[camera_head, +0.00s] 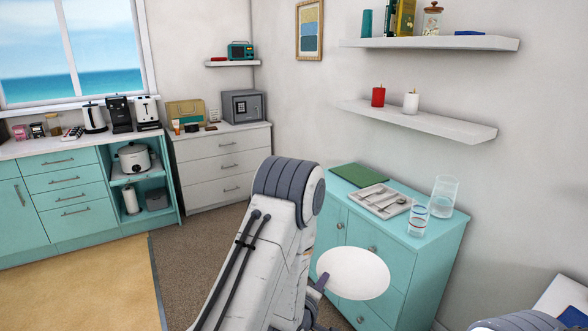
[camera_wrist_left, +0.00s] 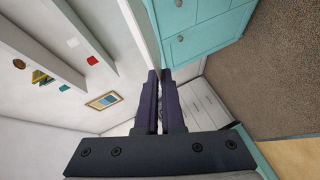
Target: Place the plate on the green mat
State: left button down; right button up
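The white plate (camera_head: 353,274) hangs level in the air in front of the teal cabinet, below its top. My left gripper (camera_head: 320,283) holds it at the left rim; one dark finger shows there, the rest is behind my arm. In the left wrist view the gripper (camera_wrist_left: 159,72) has its fingers close together, with a thin white strip between the tips that looks like the plate edge-on. The green mat (camera_head: 358,176) lies flat on the back left part of the cabinet top and is bare. My right gripper is out of view.
On the teal cabinet (camera_head: 385,248), a cutlery tray (camera_head: 367,194) lies beside the mat. Two glasses, a short one (camera_head: 418,221) and a tall one (camera_head: 444,196), stand at the right. A wall shelf (camera_head: 420,119) with candles hangs above. White drawers (camera_head: 222,163) stand behind left.

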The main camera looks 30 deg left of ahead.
aim_at(347, 174)
jog(key=u, duration=0.7)
jog(key=i, duration=0.75)
jog(key=u, duration=0.55)
jog(key=i, duration=1.05)
jog(key=z, duration=0.8)
jog(key=i, duration=0.9)
jog(key=z, duration=0.85)
